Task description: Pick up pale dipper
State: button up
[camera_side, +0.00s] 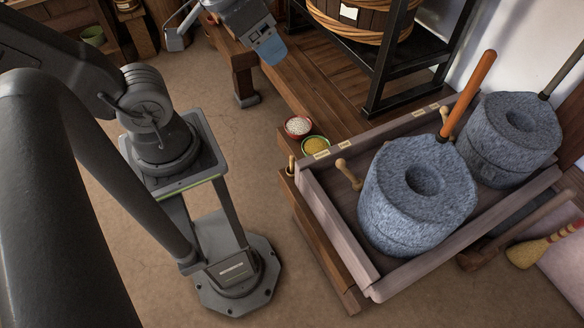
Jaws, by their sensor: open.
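A small pale wooden piece with a rounded end, which looks like the pale dipper (348,175), rests in the wooden tray (327,216) between its left wall and the front quern. Its far end is close to the stone, and I cannot tell its full shape. My gripper (226,50) is at the top of the picture, cut off by the frame edge. Its jaws look wide apart, one grey and one with a blue tip, with nothing seen between them. It is well up and left of the dipper, apart from it.
Two grey stone querns (405,215) (508,135) stand in the tray, the front one with an orange handle. Bowls of white grain (298,126) and yellow grain (315,146) sit beyond the tray's left corner. A dark rack (375,80) stands behind. A broom (530,252) lies right.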

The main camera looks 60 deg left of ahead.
jog(key=shift+c, duration=1.4)
jog(key=w+a+f+n+g, duration=0.1)
jog(key=w+a+f+n, duration=0.15)
jog(key=w, duration=0.35)
jog(key=w+a+f+n+g, duration=0.1)
jog(key=w+a+f+n, duration=0.15)
jog(key=w, duration=0.35)
jog(key=w+a+f+n+g, duration=0.1)
jog(key=w+a+f+n, duration=0.2)
jog(key=f, duration=0.5)
jog(key=w+a+f+n, duration=0.1)
jog(key=w+a+f, duration=0.2)
jog(key=w+f, duration=0.35)
jog(key=n+g, duration=0.3)
jog(key=n, duration=0.4)
send_over(292, 162)
jog(key=w, duration=0.1)
notch_tip(292, 162, down, 30)
jog(key=f, duration=0.7)
jog(key=shift+a+f, duration=0.25)
jog(key=shift+a, duration=0.05)
jog(key=shift+s+a+f, duration=0.1)
jog(key=shift+s+f, duration=0.05)
jog(key=shift+f, duration=1.35)
jog(key=shift+s+f, duration=0.15)
jog(key=shift+f, duration=1.35)
